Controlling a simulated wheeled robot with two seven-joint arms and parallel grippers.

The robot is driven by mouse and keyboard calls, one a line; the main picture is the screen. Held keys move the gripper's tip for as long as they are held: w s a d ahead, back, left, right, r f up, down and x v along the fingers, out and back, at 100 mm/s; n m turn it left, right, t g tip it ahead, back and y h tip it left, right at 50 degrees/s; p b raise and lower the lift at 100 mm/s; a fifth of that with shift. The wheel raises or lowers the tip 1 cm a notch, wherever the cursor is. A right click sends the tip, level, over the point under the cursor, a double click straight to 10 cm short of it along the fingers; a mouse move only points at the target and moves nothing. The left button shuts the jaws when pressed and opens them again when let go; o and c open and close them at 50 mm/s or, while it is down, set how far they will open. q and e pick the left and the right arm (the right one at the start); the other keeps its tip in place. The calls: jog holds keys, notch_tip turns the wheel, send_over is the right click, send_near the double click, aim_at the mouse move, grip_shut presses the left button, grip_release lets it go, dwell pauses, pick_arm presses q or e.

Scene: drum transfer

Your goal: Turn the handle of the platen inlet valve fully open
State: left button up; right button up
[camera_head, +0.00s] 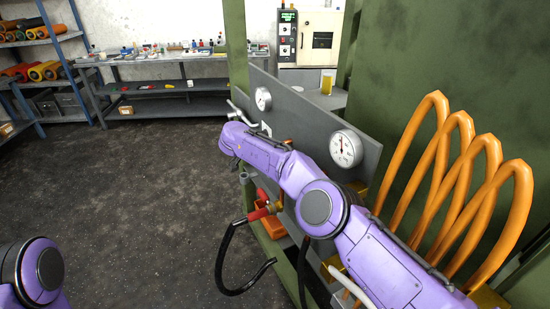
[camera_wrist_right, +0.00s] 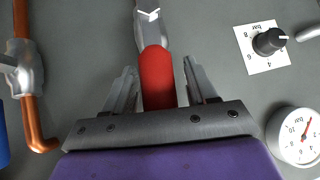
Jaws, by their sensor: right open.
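In the right wrist view a red valve handle (camera_wrist_right: 157,78) runs from a silver valve body (camera_wrist_right: 152,22) down between the fingers of my right gripper (camera_wrist_right: 160,88). The gripper is open, one finger on each side of the handle, with a gap visible on both sides. The handle's near end is hidden behind the gripper's body. In the head view my right arm reaches across to the grey panel (camera_head: 300,115), and its fingers and the handle are hidden there. My left gripper is out of view; only part of my left arm shows at the lower left.
In the wrist view a black knob (camera_wrist_right: 269,42) and a pressure gauge (camera_wrist_right: 297,134) are at right, and a copper pipe (camera_wrist_right: 32,110) at left. In the head view, orange coiled hoses (camera_head: 485,165) stand at right. The dark floor (camera_head: 120,190) at left is clear.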

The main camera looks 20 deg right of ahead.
jog(key=b+v, duration=0.2)
jog(key=v, duration=0.8)
jog(key=shift+s+a+r+b, duration=0.15)
jog(key=shift+r+b, duration=0.05)
jog(key=shift+b, duration=0.1)
